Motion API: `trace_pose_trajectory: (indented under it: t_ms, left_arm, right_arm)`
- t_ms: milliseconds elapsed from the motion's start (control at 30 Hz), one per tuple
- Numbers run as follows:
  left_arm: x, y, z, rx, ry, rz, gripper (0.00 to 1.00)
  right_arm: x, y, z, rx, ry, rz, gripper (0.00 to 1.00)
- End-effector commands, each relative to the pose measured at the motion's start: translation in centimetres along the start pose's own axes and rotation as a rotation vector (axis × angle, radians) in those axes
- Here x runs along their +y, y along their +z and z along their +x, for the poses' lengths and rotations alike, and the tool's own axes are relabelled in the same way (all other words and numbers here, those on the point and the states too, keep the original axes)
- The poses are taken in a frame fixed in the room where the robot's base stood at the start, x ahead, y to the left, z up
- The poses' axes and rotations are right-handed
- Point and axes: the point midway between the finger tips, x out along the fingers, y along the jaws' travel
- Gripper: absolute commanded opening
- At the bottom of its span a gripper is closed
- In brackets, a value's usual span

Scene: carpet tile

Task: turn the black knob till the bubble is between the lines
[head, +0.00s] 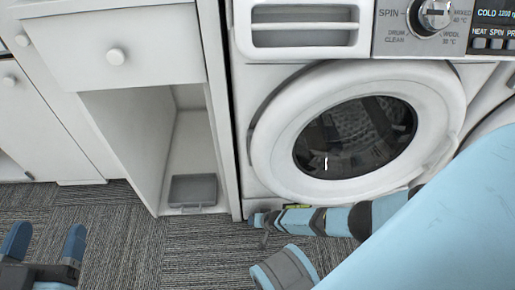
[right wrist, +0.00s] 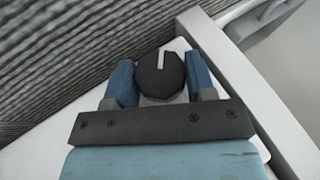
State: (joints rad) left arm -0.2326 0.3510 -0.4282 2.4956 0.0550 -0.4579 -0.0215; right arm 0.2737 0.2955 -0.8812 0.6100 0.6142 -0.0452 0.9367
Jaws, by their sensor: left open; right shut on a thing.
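The black knob (right wrist: 158,79) shows in the right wrist view, round, with a white pointer mark near its top. My right gripper (right wrist: 160,82) has one blue finger on each side of it and is shut on it. In the head view my right gripper (head: 256,218) is low at the washer's front left corner; I cannot make out the knob there. A small yellow-green strip (head: 297,206) shows just above my right arm, perhaps the level; its bubble and lines cannot be read. My left gripper (head: 45,243) is open and empty over the carpet.
A white washing machine (head: 262,160) with a round glass door stands behind my right arm. A white cabinet (head: 125,48) with an open bay holds a grey tray (head: 193,190) on its floor. The carpet (head: 120,235) between my grippers is clear.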

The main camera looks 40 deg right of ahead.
Motion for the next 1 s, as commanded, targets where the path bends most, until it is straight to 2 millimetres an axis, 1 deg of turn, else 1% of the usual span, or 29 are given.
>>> trace_pose_trajectory:
  t_ms: [33,400,433,467,500,833,933,1000]
  left_arm:
    - [0.0,0.0,0.0,-0.001,0.0,0.0,0.74]
    - [0.1,-0.1,0.1,0.002,-0.004,-0.009,0.74]
    - [0.1,-0.1,0.1,0.003,-0.004,-0.01,0.74]
    - [0.1,-0.1,0.1,0.003,-0.005,-0.011,0.74]
    - [0.1,-0.1,0.1,0.003,-0.006,-0.012,0.74]
    - [0.1,-0.3,0.2,0.002,-0.005,-0.015,0.74]
    - [0.0,-0.8,0.3,-0.008,0.0,-0.028,0.74]
    - [0.0,-1.2,0.2,-0.027,0.007,-0.054,0.74]
  right_arm:
    - [-0.2,0.2,0.0,-0.002,-0.005,-0.001,0.27]
    - [-0.3,0.3,0.0,-0.003,-0.007,0.0,0.27]
    - [-0.3,0.3,0.0,-0.003,-0.007,0.0,0.57]
    - [-0.3,0.3,0.0,-0.003,-0.007,0.0,0.64]
    - [-0.3,0.2,0.0,-0.003,-0.007,0.0,0.73]
    - [-0.1,0.1,-0.2,-0.002,-0.004,0.001,0.74]
    - [-0.2,0.0,-1.1,-0.002,-0.004,0.002,0.74]
    - [-0.3,-0.1,-2.1,-0.002,-0.004,0.003,0.74]
